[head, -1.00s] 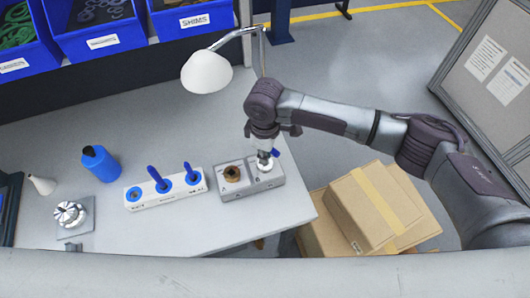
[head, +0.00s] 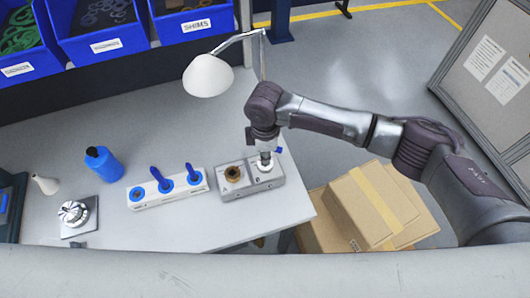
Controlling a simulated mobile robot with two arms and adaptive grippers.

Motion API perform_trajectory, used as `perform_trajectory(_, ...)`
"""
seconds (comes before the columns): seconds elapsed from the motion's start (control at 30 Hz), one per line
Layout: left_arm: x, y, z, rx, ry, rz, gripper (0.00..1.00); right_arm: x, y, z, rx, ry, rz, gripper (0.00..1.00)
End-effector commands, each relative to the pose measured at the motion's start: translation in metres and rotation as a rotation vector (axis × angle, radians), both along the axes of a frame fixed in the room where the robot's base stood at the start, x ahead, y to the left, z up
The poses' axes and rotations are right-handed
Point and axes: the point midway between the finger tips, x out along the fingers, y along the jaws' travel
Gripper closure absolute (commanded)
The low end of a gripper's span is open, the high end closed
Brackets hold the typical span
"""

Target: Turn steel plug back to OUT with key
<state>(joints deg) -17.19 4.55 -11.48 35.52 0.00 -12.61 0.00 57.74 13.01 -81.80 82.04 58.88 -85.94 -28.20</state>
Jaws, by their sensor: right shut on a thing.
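A grey metal housing (head: 232,189) sits near the right end of the bench. A brass plug (head: 234,172) shows in its left half. The steel plug (head: 264,166) is in its right half, mostly hidden under my right gripper. My right gripper (head: 264,148) points down over the steel plug and is shut on a key (head: 279,151), of which only a bit of blue shows at the gripper's right side. I cannot see how the key's tip sits in the plug. The marks on the housing are too small to read. My left gripper is not in view.
A white rack (head: 150,204) left of the housing holds two blue-handled keys (head: 164,178), its left hole empty. A blue bottle (head: 104,164), a round metal piece on a plate (head: 73,213) and a lamp (head: 208,76) stand around. Cardboard boxes (head: 375,205) are beyond the right edge.

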Motion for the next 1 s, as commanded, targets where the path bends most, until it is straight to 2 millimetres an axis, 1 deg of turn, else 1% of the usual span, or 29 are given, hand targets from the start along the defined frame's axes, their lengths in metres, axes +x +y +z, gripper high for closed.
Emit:
perform_trajectory(0.1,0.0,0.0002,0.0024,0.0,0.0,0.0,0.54,0.0,0.0,0.0006,0.0,0.0,0.062,1.0)
perform_trajectory(0.37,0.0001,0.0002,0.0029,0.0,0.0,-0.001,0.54,0.0,0.0,0.0006,0.0,0.0,0.081,1.0)
perform_trajectory(0.5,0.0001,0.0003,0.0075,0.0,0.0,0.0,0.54,-0.0002,-0.0002,0.0011,-0.001,0.001,0.224,1.0)
perform_trajectory(0.6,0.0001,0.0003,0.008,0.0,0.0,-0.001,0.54,-0.0002,-0.0003,0.0003,-0.001,0.001,0.297,1.0)
perform_trajectory(0.9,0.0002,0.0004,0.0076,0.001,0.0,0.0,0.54,0.0,-0.0002,0.0,-0.001,0.0,0.321,1.0)
perform_trajectory(0.93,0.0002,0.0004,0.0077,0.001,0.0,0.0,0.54,-0.0001,-0.0003,0.0,-0.001,0.001,0.33,0.88)
perform_trajectory(1.0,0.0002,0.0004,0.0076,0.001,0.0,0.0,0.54,0.0,-0.0002,-0.0001,-0.001,0.0,0.328,0.76)
